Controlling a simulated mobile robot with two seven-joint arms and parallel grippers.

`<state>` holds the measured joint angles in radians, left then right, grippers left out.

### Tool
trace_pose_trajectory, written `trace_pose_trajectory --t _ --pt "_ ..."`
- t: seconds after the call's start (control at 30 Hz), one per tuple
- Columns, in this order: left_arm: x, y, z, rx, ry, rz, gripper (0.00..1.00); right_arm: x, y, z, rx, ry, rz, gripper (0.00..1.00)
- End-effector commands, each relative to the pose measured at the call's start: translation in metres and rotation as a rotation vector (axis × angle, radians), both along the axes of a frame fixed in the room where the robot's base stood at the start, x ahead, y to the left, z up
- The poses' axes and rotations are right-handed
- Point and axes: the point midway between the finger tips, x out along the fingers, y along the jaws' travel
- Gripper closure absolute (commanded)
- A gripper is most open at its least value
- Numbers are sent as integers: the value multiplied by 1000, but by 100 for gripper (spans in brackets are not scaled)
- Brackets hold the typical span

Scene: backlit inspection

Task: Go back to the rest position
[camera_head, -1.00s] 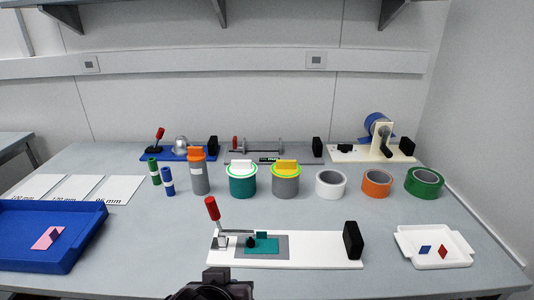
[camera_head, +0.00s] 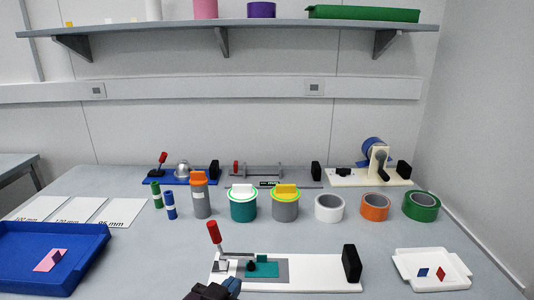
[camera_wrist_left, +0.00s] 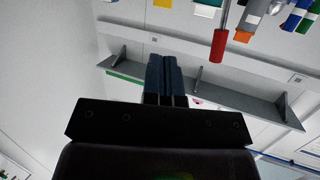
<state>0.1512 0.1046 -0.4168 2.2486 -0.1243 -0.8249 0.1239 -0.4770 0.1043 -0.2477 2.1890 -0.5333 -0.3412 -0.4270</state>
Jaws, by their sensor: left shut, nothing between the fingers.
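My left gripper (camera_head: 232,286) shows at the bottom edge of the head view, in front of the white clamp fixture (camera_head: 316,286). Its dark blue fingers (camera_wrist_left: 166,78) are closed together in the left wrist view with nothing between them. The fixture has a red-handled lever (camera_head: 214,232) and a teal piece (camera_head: 262,269) on a grey plate. The red handle also shows at the top of the left wrist view (camera_wrist_left: 218,45). The gripper looks apart from the fixture. My right gripper is in neither view.
A blue tray (camera_head: 88,262) with a pink piece lies left, a white tray (camera_head: 404,284) with two small pieces right. Canisters and tape rolls (camera_head: 329,208) stand in a row behind. A grey shelf (camera_head: 280,24) crosses the back wall. The tabletop between has free room.

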Motion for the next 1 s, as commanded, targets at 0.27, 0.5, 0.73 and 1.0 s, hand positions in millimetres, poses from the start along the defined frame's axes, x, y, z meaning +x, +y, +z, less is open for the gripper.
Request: trace_pose_trajectory --t 0.27,0.5,0.73,1.0 --pt "-36 88 -83 27 6 118 100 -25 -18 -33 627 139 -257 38" --pt "-111 163 -157 64 157 248 100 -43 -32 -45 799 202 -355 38" --pt "-185 203 -196 110 308 324 100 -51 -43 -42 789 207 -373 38" --pt "-208 207 -205 118 352 335 100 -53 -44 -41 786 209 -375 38"
